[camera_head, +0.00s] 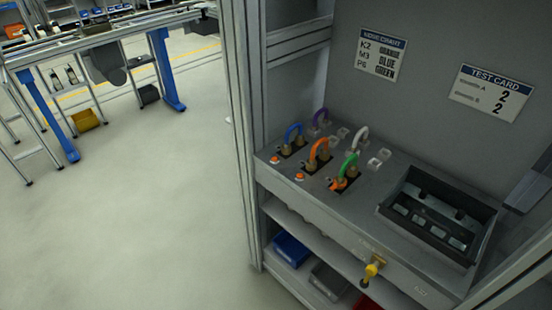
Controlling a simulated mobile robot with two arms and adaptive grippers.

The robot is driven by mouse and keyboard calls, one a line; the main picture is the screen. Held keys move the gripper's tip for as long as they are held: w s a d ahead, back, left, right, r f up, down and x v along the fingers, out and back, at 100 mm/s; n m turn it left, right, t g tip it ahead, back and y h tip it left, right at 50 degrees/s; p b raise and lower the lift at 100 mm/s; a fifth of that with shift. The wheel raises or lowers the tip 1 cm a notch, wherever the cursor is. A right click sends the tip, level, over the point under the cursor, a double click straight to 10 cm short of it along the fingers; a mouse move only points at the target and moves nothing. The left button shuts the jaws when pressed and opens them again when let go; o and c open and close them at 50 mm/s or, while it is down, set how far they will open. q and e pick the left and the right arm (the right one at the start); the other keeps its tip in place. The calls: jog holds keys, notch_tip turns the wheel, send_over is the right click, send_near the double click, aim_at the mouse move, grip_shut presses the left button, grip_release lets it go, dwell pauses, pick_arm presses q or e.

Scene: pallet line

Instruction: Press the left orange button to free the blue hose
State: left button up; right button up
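The blue hose (293,131) is a short arched loop at the back left of the grey bench panel (350,216). Both its ends sit in brass-coloured fittings on a dark plate. The left orange button (275,160) is a small round cap near the panel's front left edge, in front of the blue hose. A second orange button (299,177) is to its right, in front of the orange hose (319,147). More orange (338,184) shows in front of the green hose (348,164); its shape is unclear. Neither of my grippers is in view.
Purple (320,116) and white (361,135) hoses arch behind. A black tray (390,212) fills the panel's right. A yellow-handled valve (371,270) sticks out in front. An aluminium post (238,120) stands left of the panel; open floor (150,220) lies beyond.

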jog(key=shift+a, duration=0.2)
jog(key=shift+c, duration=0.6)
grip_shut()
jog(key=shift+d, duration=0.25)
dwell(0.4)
